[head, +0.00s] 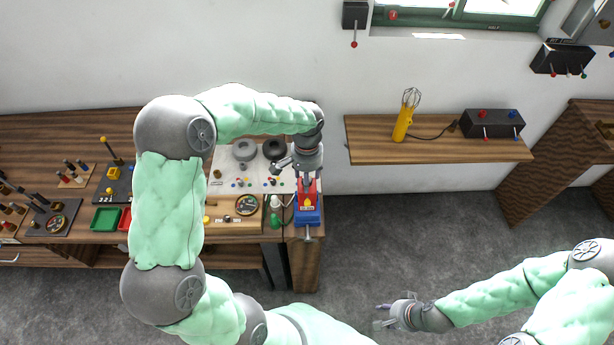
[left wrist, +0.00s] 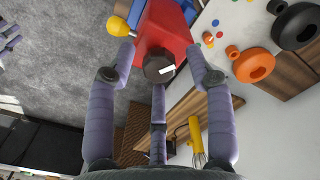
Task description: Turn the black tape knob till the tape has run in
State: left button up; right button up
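A red box (head: 309,188) with a blue base (head: 308,214) stands at the right end of the wooden bench. In the left wrist view the red box (left wrist: 166,28) carries a round black knob (left wrist: 158,68) facing the camera and a yellow knob (left wrist: 121,27) on its side. My left gripper (head: 301,175) is over the box. Its spread fingers (left wrist: 160,58) surround the black knob with visible gaps at the two side fingers. I cannot tell whether the middle finger touches it. No tape can be made out. My right gripper (head: 382,315) is open and empty above the floor.
A green-and-white bottle (head: 276,212) stands just left of the box. Grey and black rings (head: 244,150) lie on a white mat behind it. A wall shelf (head: 435,150) holds a yellow lamp (head: 402,122) and a dark switch box. The floor at right is free.

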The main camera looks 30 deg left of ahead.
pick_arm(q)
notch_tip(320, 180, up, 12)
dwell(0.8)
dwell(0.4)
